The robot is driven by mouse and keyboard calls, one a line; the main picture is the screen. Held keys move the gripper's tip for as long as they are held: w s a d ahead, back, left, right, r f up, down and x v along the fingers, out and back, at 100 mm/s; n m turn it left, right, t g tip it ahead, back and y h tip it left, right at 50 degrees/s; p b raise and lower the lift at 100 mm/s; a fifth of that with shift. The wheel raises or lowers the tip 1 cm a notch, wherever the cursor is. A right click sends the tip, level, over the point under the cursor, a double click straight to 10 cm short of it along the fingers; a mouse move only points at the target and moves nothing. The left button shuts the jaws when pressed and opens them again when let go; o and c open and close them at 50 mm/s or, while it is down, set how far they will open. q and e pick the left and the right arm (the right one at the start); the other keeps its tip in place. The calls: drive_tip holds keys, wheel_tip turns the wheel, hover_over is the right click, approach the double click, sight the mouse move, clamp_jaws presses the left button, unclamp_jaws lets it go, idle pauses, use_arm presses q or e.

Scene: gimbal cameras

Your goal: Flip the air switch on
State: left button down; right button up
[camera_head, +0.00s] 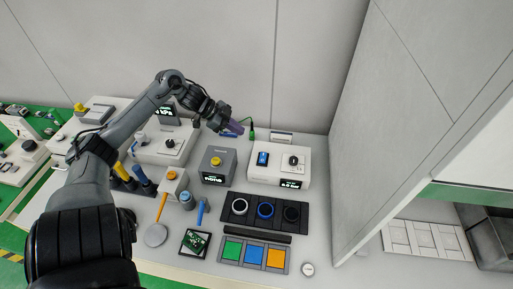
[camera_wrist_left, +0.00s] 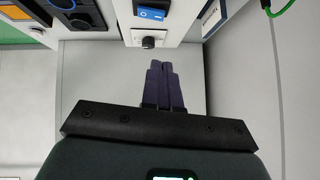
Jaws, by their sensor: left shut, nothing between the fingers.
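A blue rocker switch (camera_head: 263,159) sits on the top of a white box (camera_head: 279,178), beside a black knob (camera_head: 293,160) and above a small display with green text. My left gripper (camera_head: 237,128) is behind and to the left of the white box in the head view, apart from the switch. Its purple fingers (camera_wrist_left: 164,70) are pressed together and empty, pointing toward the box. My right gripper is not in view.
A grey box with a yellow button (camera_head: 216,161) stands left of the white box. In front are a black panel with round dials (camera_head: 264,210) and a tray of green, blue and orange squares (camera_head: 253,253). A grey wall (camera_head: 350,130) rises at the right.

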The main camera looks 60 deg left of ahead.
use_arm(q)
drive_tip(key=b, duration=0.3)
hover_over(263, 157)
drive_tip(key=s+a, duration=0.2)
drive_tip(key=a, duration=0.1)
wheel_tip(263, 157, down, 6)
drive_tip(key=shift+w+f, duration=0.15)
drive_tip(key=shift+f, duration=0.05)
drive_tip(key=shift+w+f, duration=0.25)
drive_tip(key=shift+f, duration=0.9)
drive_tip(key=shift+a+f+b, duration=0.1)
drive_tip(key=shift+f+b, duration=0.3)
drive_tip(key=shift+f, duration=0.55)
drive_tip(key=shift+w+a+f+h+b, duration=0.1)
drive_tip(key=shift+w+f+h+b, duration=0.1)
drive_tip(key=shift+f+h+b, duration=0.25)
drive_tip(key=shift+r, duration=0.15)
